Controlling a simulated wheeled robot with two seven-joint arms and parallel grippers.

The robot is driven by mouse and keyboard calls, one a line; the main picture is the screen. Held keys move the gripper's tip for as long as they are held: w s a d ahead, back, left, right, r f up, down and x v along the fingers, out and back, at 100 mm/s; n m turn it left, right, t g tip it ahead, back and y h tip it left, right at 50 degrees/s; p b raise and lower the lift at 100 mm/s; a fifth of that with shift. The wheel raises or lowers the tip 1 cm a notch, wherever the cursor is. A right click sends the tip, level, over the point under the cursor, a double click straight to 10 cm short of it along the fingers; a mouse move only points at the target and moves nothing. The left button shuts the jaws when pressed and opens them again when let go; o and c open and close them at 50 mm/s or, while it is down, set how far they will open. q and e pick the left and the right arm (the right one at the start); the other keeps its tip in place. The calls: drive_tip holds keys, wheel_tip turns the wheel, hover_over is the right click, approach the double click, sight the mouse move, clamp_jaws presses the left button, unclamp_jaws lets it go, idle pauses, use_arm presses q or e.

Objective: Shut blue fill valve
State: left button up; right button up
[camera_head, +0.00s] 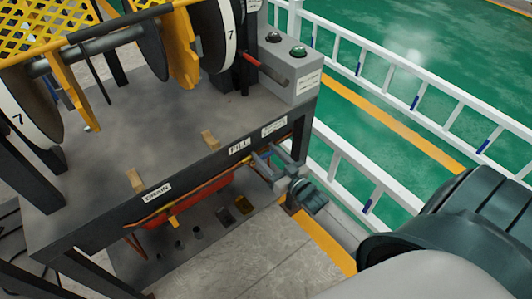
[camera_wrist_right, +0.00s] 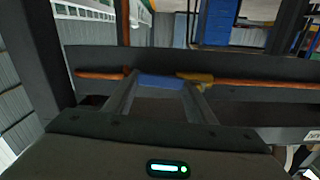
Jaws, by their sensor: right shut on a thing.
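The blue fill valve handle (camera_wrist_right: 160,82) shows in the right wrist view, lying between my right fingertips. A brass valve body (camera_wrist_right: 196,79) sits beside it on a copper pipe (camera_wrist_right: 250,82). In the head view, my right gripper (camera_head: 265,154) reaches the front edge of the bench, just right of and below the FILL label (camera_head: 239,146). It is shut on the blue handle. The fingers mostly hide the handle in the head view, so I cannot tell its angle there. My left gripper is out of view.
The grey bench (camera_head: 120,135) carries yellow-guarded reels (camera_head: 222,35) and a grey box (camera_head: 290,75) with buttons. A DRAIN label (camera_head: 157,191) and a red tank (camera_head: 195,197) are along the front. White railings (camera_head: 345,150) stand to the right.

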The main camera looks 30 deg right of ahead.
drive_tip(key=f+m, duration=0.1)
drive_tip(key=m, duration=0.2)
drive_tip(key=shift+a+f+m+p, duration=0.1)
drive_tip(key=shift+f+m+p, duration=0.25)
drive_tip(key=shift+f+m, duration=0.05)
drive_tip(key=shift+a+f+m, duration=0.15)
drive_tip(key=shift+f+m, duration=0.25)
drive_tip(key=shift+m, duration=0.5)
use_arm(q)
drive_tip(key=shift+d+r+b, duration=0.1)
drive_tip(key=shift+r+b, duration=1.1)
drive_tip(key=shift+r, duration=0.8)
use_arm(e)
drive_tip(key=shift+s+a+f+m, duration=0.1)
drive_tip(key=shift+a+f+m, duration=0.5)
drive_tip(key=shift+m, duration=1.3)
drive_tip(key=shift+s+a+f+m, duration=0.1)
drive_tip(key=shift+a+f+m, duration=0.5)
drive_tip(key=shift+m, duration=1.3)
drive_tip(key=shift+s+a+f+m, duration=0.1)
drive_tip(key=shift+a+f+m, duration=0.5)
drive_tip(key=shift+m, duration=1.3)
drive_tip(key=shift+a+r, duration=0.2)
drive_tip(key=shift+r, duration=0.05)
drive_tip(key=o, duration=1.5)
drive_tip(key=shift+o, duration=0.2)
